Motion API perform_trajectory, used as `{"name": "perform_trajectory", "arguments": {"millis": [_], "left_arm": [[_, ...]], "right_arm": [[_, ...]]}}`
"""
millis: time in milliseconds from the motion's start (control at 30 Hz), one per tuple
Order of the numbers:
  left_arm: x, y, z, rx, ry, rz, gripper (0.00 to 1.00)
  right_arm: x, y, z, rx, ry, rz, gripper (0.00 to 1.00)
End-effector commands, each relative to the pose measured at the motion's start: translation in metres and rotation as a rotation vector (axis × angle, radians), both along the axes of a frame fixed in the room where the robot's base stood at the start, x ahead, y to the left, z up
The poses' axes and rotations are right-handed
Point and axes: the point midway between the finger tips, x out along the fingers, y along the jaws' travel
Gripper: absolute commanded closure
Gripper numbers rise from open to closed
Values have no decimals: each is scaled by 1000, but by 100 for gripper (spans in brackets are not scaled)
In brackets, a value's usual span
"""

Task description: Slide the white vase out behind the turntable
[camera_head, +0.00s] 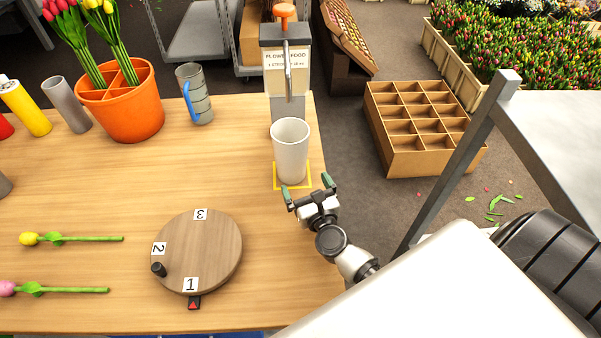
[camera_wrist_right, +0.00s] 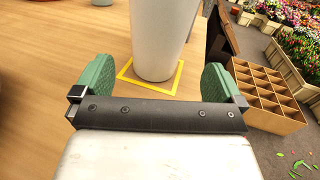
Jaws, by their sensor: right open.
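The white vase (camera_head: 290,150) stands upright inside a yellow square outline on the wooden table, in front of the flower food dispenser. In the right wrist view the vase (camera_wrist_right: 162,45) rises just beyond the fingers. My right gripper (camera_head: 309,188) is open and empty at the near side of the vase, its green fingers (camera_wrist_right: 150,85) spread wide and short of the vase. The round wooden turntable (camera_head: 205,245) lies nearer and to the left, with labels 1, 2 and 3 and a black knob. My left gripper is not in view.
The flower food dispenser (camera_head: 287,75) stands right behind the vase. Single yellow (camera_head: 85,239) and pink (camera_head: 70,290) tulips lie left of the turntable. The table between turntable and bucket is clear.

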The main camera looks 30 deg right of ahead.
Motion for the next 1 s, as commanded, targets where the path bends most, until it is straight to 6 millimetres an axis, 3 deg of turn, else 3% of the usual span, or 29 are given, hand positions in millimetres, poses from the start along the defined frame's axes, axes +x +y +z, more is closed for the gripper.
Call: {"name": "perform_trajectory", "arguments": {"millis": [267,500,700,1000], "left_arm": [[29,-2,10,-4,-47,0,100],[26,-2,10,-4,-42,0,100],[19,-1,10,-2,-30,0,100],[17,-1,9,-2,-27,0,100]], "right_arm": [[48,-9,3,-2,-3,0,0],[84,-14,1,-1,-2,1,0],[97,-16,0,-2,0,1,0],[98,-17,1,-1,-1,1,0]]}}
